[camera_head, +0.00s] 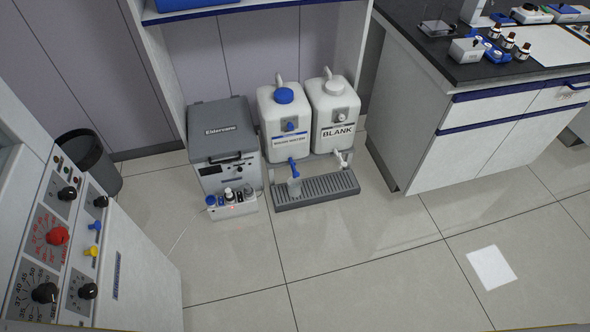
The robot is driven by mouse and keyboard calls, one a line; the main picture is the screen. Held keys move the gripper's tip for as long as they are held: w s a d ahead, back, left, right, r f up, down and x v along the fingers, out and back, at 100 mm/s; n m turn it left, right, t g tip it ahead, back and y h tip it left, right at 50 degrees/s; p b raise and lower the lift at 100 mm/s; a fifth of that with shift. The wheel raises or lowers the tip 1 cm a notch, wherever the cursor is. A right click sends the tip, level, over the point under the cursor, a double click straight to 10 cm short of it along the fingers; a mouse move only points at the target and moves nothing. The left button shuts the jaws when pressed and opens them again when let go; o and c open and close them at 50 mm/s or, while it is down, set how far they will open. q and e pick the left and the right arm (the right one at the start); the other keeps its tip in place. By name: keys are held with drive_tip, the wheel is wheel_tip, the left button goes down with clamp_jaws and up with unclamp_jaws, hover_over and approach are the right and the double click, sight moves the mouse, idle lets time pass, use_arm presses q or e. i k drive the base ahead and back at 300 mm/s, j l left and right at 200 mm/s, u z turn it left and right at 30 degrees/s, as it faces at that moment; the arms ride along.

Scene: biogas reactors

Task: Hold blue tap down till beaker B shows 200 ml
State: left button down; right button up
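A second white jerrycan labelled BLANK (334,110), with a white tap (344,158), stands to the right. Neither of my grippers is in view.
A grey Eldervane box (222,145) and a small bottle rack (232,207) stand left of the jerrycans. A knobbed control panel (60,240) fills the lower left. A lab bench (480,130) stands right. The floor (370,260) in front is clear except a white sheet (492,268).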

sight(296, 175)
drive_tip(key=i+l+u, duration=0.3)
drive_tip(key=i+l, duration=0.45)
drive_tip(key=i, duration=0.2)
drive_tip(key=i+l+u, duration=0.25)
drive_tip(key=i+l, duration=0.65)
drive_tip(key=l, duration=0.1)
